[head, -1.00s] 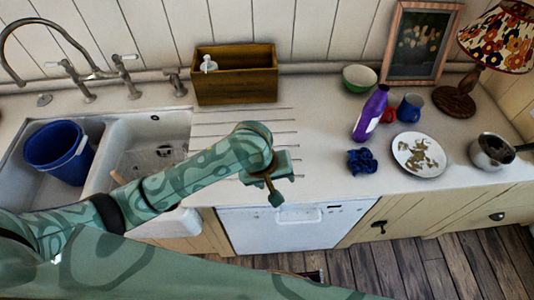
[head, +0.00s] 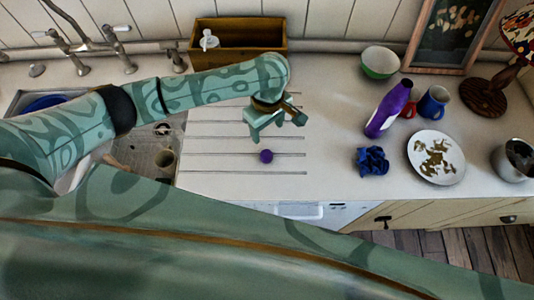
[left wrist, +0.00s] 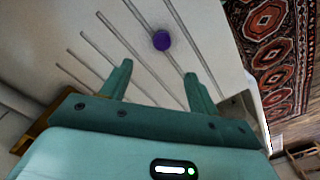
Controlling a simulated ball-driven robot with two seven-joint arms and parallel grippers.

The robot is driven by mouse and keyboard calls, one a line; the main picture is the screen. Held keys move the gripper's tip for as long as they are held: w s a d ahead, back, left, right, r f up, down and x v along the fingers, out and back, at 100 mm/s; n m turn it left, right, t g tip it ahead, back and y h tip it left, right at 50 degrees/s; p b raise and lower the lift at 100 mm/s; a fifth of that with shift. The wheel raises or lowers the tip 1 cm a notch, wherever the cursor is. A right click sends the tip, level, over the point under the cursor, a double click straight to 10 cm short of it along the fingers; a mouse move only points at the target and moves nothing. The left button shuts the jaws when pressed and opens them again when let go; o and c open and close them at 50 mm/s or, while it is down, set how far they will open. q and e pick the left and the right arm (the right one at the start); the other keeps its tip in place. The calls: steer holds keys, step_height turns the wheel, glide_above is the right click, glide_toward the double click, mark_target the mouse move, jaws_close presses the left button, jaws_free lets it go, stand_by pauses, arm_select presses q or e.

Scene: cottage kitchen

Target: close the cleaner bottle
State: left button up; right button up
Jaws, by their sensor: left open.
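A purple cleaner bottle (head: 389,108) stands on the counter in the right half of the head view, and no cap shows on its dark top. A small round purple cap (head: 266,156) lies alone on the grooved drainboard; it also shows in the left wrist view (left wrist: 161,40). My left gripper (head: 277,122) is open and empty above the drainboard, just behind the cap in the head view. In the left wrist view the cap lies beyond the open fingers (left wrist: 157,76), roughly midway between them and apart from them. My right gripper is not in view.
A wooden box (head: 238,40) stands behind my left gripper. Counter between cap and cloth is clear.

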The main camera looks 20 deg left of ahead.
arm_select(q)
steer(key=b, duration=0.2)
glide_above(266, 155)
step_height(266, 155, down, 5)
step_height(266, 155, down, 3)
steer(key=shift+d+f+b, duration=0.15)
steer(key=shift+f+b, duration=0.05)
steer(key=shift+b, duration=0.5)
steer(key=shift+w+f, duration=0.15)
steer(key=shift+f, duration=0.2)
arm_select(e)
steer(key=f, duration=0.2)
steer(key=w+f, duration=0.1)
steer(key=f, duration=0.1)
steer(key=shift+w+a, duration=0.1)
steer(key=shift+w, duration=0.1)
arm_select(q)
step_height(266, 155, down, 5)
steer(key=b, duration=0.3)
steer(key=shift+f, duration=0.15)
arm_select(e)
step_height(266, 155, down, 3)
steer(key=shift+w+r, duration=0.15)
